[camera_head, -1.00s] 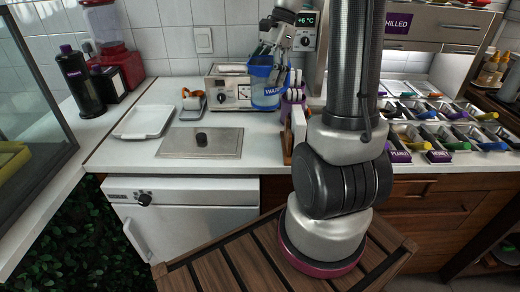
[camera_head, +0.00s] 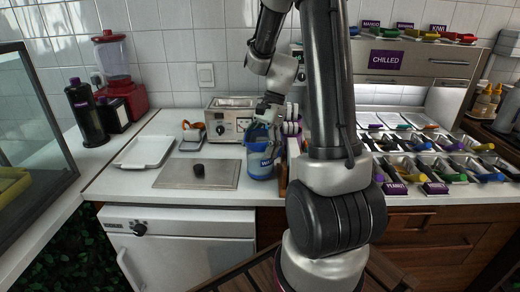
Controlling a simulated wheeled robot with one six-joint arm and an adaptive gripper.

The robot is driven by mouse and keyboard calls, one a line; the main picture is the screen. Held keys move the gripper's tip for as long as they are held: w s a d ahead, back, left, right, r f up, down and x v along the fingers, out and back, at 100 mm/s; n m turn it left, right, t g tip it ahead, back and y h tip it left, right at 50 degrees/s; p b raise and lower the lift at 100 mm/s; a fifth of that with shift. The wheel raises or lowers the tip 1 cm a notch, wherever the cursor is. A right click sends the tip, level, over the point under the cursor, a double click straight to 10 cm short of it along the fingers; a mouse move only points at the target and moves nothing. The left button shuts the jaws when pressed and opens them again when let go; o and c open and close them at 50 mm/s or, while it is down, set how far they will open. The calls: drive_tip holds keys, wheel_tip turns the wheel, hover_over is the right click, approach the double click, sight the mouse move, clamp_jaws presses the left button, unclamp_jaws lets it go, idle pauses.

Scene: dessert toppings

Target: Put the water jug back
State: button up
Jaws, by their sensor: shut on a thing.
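The water jug (camera_head: 261,162) is a blue cup-like vessel with white lettering, only partly readable. My gripper (camera_head: 264,122) is above the jug's rim and shut on the jug. My arm comes down from the top and hides part of the counter to the right of the jug.
A steel machine with a dial (camera_head: 230,118) stands behind the jug. A metal plate with a black knob (camera_head: 218,176) and a white tray (camera_head: 146,151) lie to the left. Topping bins (camera_head: 440,165) fill the right. A red blender (camera_head: 117,75) stands back left.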

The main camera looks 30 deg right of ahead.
drive_tip(key=shift+f, duration=0.4)
drive_tip(key=shift+f, duration=0.1)
drive_tip(key=o, duration=2.1)
drive_tip(key=v, duration=1.2)
drive_tip(key=s+a+r+n+t+h, duration=0.2)
drive_tip(key=s+a+r+n, duration=0.1)
drive_tip(key=s+n, duration=0.5)
drive_tip(key=s+a+r+n+t+h, duration=0.2)
drive_tip(key=s+a+r+n+t, duration=0.1)
drive_tip(key=s+n, duration=0.4)
drive_tip(key=shift+s+a+n, duration=0.4)
drive_tip(key=shift+s+a, duration=0.25)
drive_tip(key=shift+s, duration=0.5)
